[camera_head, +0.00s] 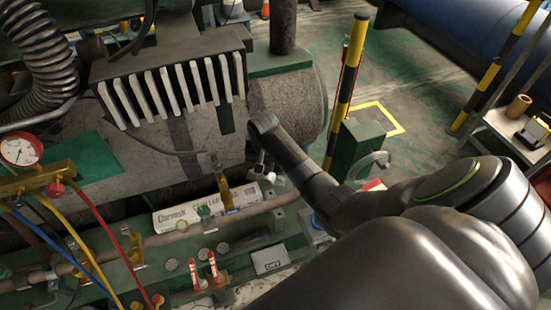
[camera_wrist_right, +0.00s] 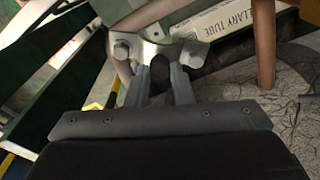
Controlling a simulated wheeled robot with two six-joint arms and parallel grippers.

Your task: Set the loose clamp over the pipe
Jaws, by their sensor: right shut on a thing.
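My right gripper (camera_head: 262,164) hangs over the far right end of the bench, right of the white capillary tube box. In the wrist view, its two fingers (camera_wrist_right: 160,85) are shut on the loose clamp (camera_wrist_right: 152,48), a shiny metal bracket with a bolt on each side. A copper-brown pipe (camera_head: 165,237) runs along the green bench below and in front of the gripper, held by brass-coloured clamps (camera_head: 136,252) farther left. The held clamp appears apart from this pipe. A brown tube (camera_wrist_right: 264,45) stands right of the clamp in the wrist view. My left gripper is not in view.
The white box (camera_head: 186,217) lies behind the pipe, with a short upright brass tube (camera_head: 222,188) near it. A gauge manifold (camera_head: 35,180) with coloured hoses is at the left. Grey fins (camera_head: 172,88) rise behind.

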